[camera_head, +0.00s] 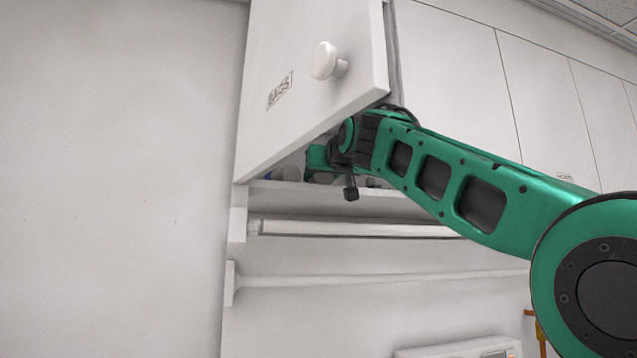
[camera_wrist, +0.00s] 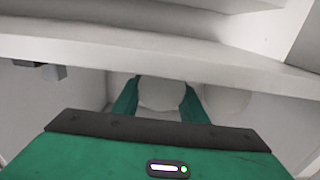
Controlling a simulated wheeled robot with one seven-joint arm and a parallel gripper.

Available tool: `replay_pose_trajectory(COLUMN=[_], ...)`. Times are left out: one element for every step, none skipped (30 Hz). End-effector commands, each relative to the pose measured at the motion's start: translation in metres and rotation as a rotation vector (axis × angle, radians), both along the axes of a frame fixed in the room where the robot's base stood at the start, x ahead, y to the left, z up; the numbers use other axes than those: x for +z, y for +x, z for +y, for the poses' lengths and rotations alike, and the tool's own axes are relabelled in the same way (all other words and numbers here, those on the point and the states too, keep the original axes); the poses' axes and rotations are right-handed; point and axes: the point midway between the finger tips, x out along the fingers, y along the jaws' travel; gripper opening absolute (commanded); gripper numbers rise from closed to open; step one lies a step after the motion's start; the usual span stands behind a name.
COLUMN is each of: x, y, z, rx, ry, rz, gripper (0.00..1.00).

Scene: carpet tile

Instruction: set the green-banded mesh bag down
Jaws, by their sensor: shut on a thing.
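In the wrist view, the two green fingers of my gripper (camera_wrist: 161,97) are shut on a pale, rounded thing (camera_wrist: 161,92), which I take to be the mesh bag. Its green band and mesh do not show from here. In the head view, my arm reaches into the open cabinet, and my gripper is mostly hidden behind the raised door (camera_head: 300,85) marked BAGS. I cannot tell whether the held bag touches the shelf.
Another pale rounded thing (camera_wrist: 226,100) is right of my fingers. A white board edge (camera_wrist: 150,52) crosses the wrist view close by. A rail (camera_head: 380,279) runs below the cabinet.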

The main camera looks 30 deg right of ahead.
Motion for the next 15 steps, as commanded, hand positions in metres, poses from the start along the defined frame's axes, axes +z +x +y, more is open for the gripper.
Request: replay_pose_trajectory(x=[-0.0009,-0.0011,-0.0011,-0.0010,-0.0010,-0.0010,-0.0011,-0.0011,-0.0015,-0.0021,-0.0028,-0.0032,-0.0031,-0.0031,-0.0030], y=[-0.0006,-0.0007,-0.0006,-0.0006,-0.0005,-0.0004,-0.0004,-0.0004,-0.0004,-0.0004,-0.0004,-0.0005,-0.0004,-0.0004,-0.0004], z=[0.0001,0.0001,0.0001,0.0001,-0.0001,-0.0001,-0.0002,-0.0002,-0.0003,-0.0004,-0.0004,-0.0005,-0.0006,-0.0007,-0.0008], rx=[0.000,0.000,0.000,0.000,0.000,0.000,0.000,0.000,-0.001,-0.001,-0.001,-0.001,-0.001,-0.001,-0.001], ry=[-0.001,-0.001,-0.001,-0.001,-0.001,-0.001,-0.001,-0.001,0.000,0.000,0.000,0.000,0.000,0.000,0.000], rz=[-0.002,-0.002,-0.002,-0.002,-0.002,-0.002,-0.002,-0.002,-0.001,-0.001,-0.001,-0.001,-0.001,-0.001,-0.001], gripper=[0.17,0.17,0.17,0.17,0.17,0.17,0.17,0.17,0.17,0.17,0.17,0.43,0.51,0.57,0.57])
